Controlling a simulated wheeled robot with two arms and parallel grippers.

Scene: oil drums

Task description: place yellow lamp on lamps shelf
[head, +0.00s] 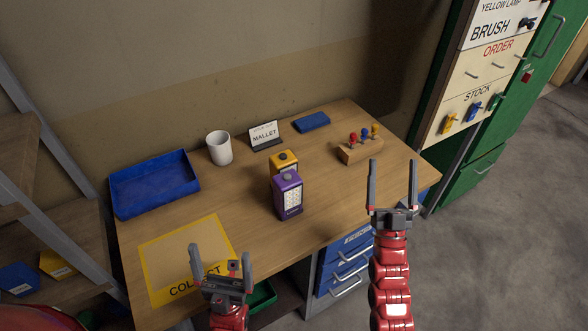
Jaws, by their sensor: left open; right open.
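The yellow lamp (281,158) stands upright on the wooden table, partly hidden behind a purple lamp (288,196) with a pale front panel. My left gripper (221,262) is open and empty, over the front left of the table near the "COLLECT" mat. My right gripper (393,185) is open and empty, near the table's right front edge, to the right of both lamps. Neither gripper touches a lamp. I cannot make out a shelf labelled for lamps; a shelf rack stands at the left edge, only partly in view.
On the table (240,196) are a blue tray (155,184), white mug (219,148), "MALLET" sign (264,135), blue box (312,122) and wooden block (360,151) with coloured knobs. The yellow-edged mat (188,250) is bare. A board (484,70) reads "YELLOW LAMP", "BRUSH". Floor at right is clear.

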